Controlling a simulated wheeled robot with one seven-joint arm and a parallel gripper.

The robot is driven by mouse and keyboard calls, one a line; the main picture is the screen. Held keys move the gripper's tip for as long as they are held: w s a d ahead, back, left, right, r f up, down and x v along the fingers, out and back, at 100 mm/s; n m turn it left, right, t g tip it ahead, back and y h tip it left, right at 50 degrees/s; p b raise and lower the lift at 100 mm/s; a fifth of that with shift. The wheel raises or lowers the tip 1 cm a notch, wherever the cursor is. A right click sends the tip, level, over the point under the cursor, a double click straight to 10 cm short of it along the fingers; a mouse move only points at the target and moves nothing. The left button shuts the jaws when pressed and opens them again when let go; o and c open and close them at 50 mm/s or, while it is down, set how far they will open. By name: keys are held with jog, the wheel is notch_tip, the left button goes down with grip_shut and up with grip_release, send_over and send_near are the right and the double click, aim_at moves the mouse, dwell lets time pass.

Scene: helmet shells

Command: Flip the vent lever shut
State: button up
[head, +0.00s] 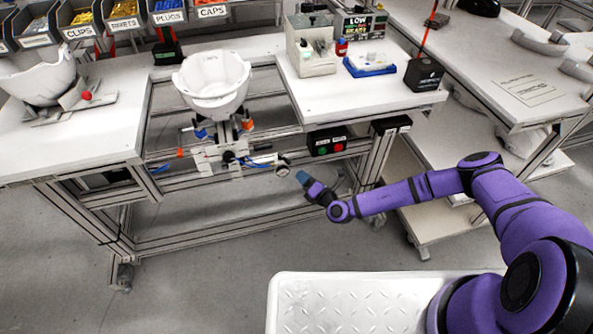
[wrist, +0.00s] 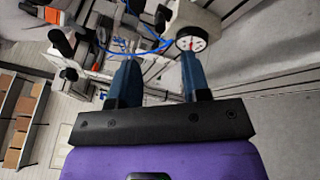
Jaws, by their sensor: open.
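My gripper (head: 304,181) is open and empty in front of the workbench, to the right of the vacuum fixture (head: 208,158) under the white helmet shell (head: 214,83). In the wrist view its two blue fingers (wrist: 160,75) are spread apart. A round gauge (wrist: 191,43) appears beyond the right fingertip; it also shows in the head view (head: 282,169). Blue hose (wrist: 155,47) runs between the fingers' far ends. A black knob-ended handle (wrist: 61,44) shows at upper left in the wrist view. I cannot tell for certain which part is the vent lever.
A box with red and green buttons (head: 327,142) hangs under the bench edge, behind my gripper. The bench's frame legs (head: 377,158) stand close behind it. A second bench (head: 500,75) stands at right. The floor (head: 190,235) before the bench is clear.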

jog(key=shift+v, duration=1.4)
